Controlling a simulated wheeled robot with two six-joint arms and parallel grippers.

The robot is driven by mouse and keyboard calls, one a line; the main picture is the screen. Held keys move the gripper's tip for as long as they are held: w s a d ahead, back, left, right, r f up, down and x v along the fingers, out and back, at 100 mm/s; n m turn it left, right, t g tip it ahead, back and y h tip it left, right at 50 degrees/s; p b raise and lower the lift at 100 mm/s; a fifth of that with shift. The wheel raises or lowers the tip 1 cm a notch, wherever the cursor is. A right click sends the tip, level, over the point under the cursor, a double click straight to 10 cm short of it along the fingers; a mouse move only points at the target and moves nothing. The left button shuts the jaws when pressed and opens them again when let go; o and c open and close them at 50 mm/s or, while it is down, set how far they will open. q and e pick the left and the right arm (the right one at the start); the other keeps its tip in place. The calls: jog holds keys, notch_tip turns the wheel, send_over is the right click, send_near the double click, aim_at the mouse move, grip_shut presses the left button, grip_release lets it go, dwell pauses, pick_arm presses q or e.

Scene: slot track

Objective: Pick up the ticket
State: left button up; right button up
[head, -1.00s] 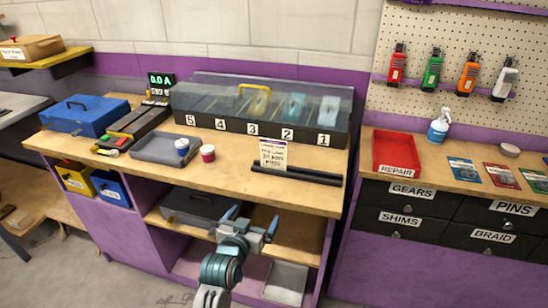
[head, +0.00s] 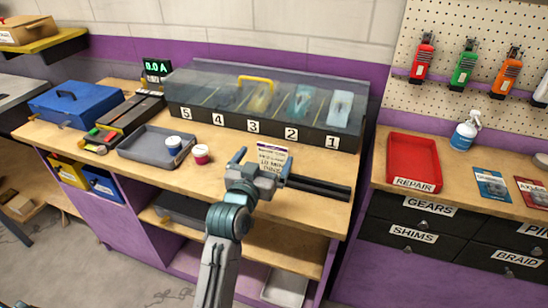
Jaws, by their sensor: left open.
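The ticket (head: 271,156) is a small pale card with a dark top edge and printed lines. It stands near the front of the bench, before the numbered case, by the left end of a black bar (head: 320,187). My left gripper (head: 262,163) is open, its two fingers spread on either side of the ticket's lower part in the head view. The gripper hides the ticket's bottom edge. I cannot tell whether the fingers touch it. My right gripper is not in view.
A clear-lidded case (head: 253,126) with slots numbered 1 to 5 stands behind the ticket. A white-and-red pot (head: 201,154) and a grey tray (head: 140,149) are to the left. A red REPAIR tray (head: 413,160) is on the right bench (head: 455,177).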

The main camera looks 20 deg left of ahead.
aim_at(272, 150)
pick_arm(q)
jog(key=shift+w, duration=1.3)
jog(key=w, duration=0.1)
jog(key=w+p, duration=0.2)
jog(key=w, duration=0.1)
jog(key=shift+d+f, duration=0.25)
jog(key=shift+f, duration=0.05)
jog(key=shift+w+f, duration=0.15)
jog(key=shift+w, duration=0.35)
jog(key=shift+s, duration=0.1)
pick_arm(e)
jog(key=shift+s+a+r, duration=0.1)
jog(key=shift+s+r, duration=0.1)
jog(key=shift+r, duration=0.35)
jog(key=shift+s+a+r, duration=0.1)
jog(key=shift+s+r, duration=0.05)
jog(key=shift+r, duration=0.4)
pick_arm(q)
jog(key=c, duration=1)
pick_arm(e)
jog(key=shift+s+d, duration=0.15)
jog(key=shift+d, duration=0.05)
